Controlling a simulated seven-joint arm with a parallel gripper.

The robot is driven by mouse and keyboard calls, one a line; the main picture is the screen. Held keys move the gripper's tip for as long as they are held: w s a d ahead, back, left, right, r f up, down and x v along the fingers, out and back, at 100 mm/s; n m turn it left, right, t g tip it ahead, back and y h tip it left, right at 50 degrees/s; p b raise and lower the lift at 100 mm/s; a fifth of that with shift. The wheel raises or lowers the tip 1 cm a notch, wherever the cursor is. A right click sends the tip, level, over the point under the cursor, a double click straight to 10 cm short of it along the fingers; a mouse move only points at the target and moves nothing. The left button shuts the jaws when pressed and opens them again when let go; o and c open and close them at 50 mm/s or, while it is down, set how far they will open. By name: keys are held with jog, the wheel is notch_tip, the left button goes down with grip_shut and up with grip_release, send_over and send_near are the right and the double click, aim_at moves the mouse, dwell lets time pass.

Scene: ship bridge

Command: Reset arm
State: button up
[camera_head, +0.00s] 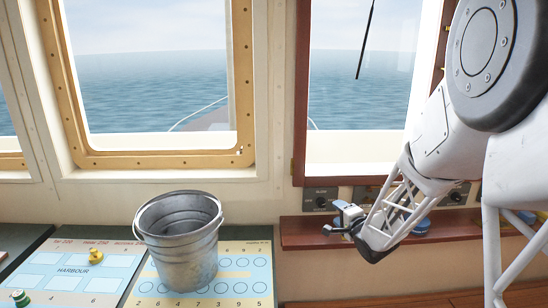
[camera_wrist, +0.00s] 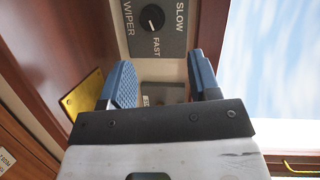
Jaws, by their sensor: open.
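My gripper (camera_wrist: 162,82) shows in the wrist view with its two blue-padded fingers apart. Nothing is held between them. Beyond the fingers is a grey wiper switch panel (camera_wrist: 172,38) with a black round knob (camera_wrist: 152,18), marked SLOW and FAST. In the head view my gripper (camera_head: 343,216) is low at the right of centre, by the window wall and the red-brown ledge (camera_head: 300,233). Its fingertips are small there, and my wrist hides part of the ledge.
A yellow piece (camera_head: 95,256) and a green piece (camera_head: 20,298) are on the board. Blue round things (camera_head: 422,226) sit on the ledge. A wooden window frame (camera_head: 299,100) rises behind my gripper.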

jog(key=s+r+n+g+h, duration=0.3)
jog(key=s+r, duration=0.2)
jog(key=s, duration=0.4)
jog(key=s+r+n+g+h, duration=0.2)
jog(key=s+r+g+h, duration=0.15)
jog(key=s, duration=0.55)
jog(key=s+a+r+n+g, duration=0.1)
jog(key=s+a+n+g, duration=0.2)
jog(key=s, duration=1)
jog(key=s+a+r+n+g+y, duration=0.1)
jog(key=s+a+n+g, duration=0.2)
jog(key=s, duration=1)
jog(key=shift+s+r+n+g, duration=0.3)
jog(key=shift+r+n+g, duration=0.05)
jog(key=shift+n, duration=0.55)
jog(key=shift+w, duration=0.1)
dwell(0.7)
